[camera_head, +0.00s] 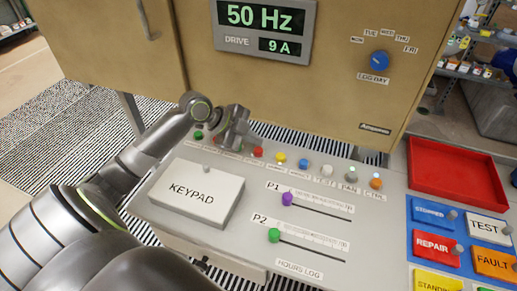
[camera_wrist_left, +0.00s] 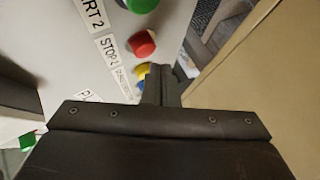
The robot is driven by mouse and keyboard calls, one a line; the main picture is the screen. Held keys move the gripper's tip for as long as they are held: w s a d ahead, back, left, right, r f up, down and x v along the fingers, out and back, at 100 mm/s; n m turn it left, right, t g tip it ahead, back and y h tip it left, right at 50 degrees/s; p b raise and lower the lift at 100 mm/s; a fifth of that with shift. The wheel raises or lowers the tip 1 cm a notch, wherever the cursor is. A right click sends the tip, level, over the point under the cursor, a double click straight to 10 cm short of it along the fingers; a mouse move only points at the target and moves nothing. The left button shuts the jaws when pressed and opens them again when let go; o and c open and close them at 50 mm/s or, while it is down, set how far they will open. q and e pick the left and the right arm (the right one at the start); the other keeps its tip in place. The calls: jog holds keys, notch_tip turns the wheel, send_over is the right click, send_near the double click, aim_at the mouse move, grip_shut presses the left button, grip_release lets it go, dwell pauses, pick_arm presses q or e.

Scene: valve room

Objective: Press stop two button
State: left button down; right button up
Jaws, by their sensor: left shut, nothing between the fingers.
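The stop two button is a red cap (camera_head: 258,152) in the button row at the back of the grey console, just left of the yellow one. In the left wrist view the red cap (camera_wrist_left: 141,43) stands beside its "STOP 2" label, between green and yellow caps. My left gripper (camera_head: 231,140) is shut and empty over the row, left of the red cap in the head view, hiding the buttons behind it. In the left wrist view its fingertips (camera_wrist_left: 162,75) show close to the yellow cap; contact cannot be told. My right gripper is not in view.
A yellow button (camera_head: 281,158) and a blue button (camera_head: 303,164) stand right of the red one. A keypad box (camera_head: 197,193) and two sliders lie in front. A tan cabinet (camera_head: 300,95) rises behind. A red tray (camera_head: 457,172) lies at right.

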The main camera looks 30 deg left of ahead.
aim_at(254, 150)
pick_arm(q)
jog(key=shift+f, duration=0.1)
jog(key=shift+f+b, duration=0.3)
jog(key=shift+f, duration=0.05)
jog(key=shift+f+b, duration=0.35)
jog(key=shift+f, duration=0.15)
dwell(0.5)
jog(key=shift+r, duration=0.1)
jog(key=shift+r+p, duration=0.75)
jog(key=shift+r, duration=0.1)
notch_tip(254, 150, up, 5)
jog(key=p, duration=0.4)
dwell(0.4)
